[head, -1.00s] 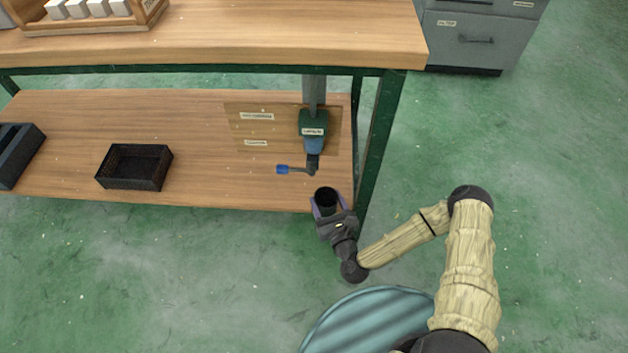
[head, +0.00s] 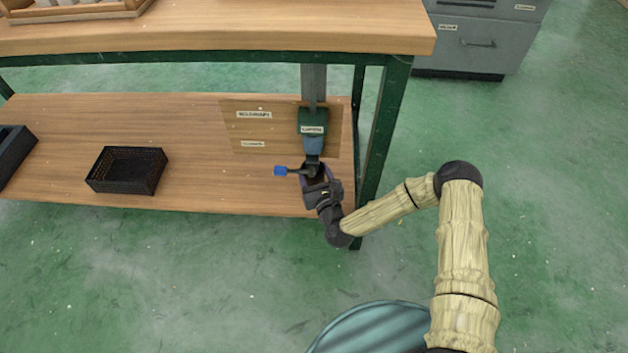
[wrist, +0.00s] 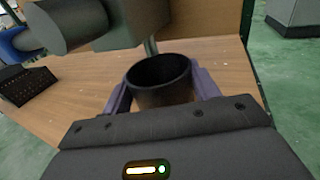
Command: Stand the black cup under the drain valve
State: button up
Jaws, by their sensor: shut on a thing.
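The black cup (wrist: 160,88) is upright between the purple fingers of my gripper (wrist: 163,93) in the wrist view. My gripper (head: 316,180) is shut on it, at the front right of the lower shelf in the head view, where the gripper mostly hides the cup. The drain valve (head: 313,140) hangs from a grey pipe above the shelf, with a blue-tipped lever (head: 281,171) pointing left. In the head view its lower end overlaps the cup's place. In the wrist view the valve body (wrist: 130,20) is beyond and above the cup. I cannot tell the exact gap or whether the cup touches the shelf.
A black mesh basket (head: 127,170) sits on the lower shelf (head: 200,150). A dark bin (head: 12,150) is at the left. A green table leg (head: 384,140) stands just right of my gripper. A labelled board (head: 255,128) is behind the valve. The tabletop (head: 220,32) overhangs the shelf.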

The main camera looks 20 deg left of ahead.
aim_at(315, 181)
jog(key=shift+f+b, duration=1.1)
jog(key=shift+f, duration=0.5)
jog(key=shift+f, duration=0.15)
jog(key=o, duration=1.1)
jog(key=shift+c, duration=0.2)
jog(key=shift+s+d+r, duration=0.2)
jog(key=shift+s, duration=0.05)
jog(key=p+v, duration=0.5)
jog(key=v, duration=0.6)
jog(key=shift+s, duration=0.2)
jog(key=shift+d, duration=0.1)
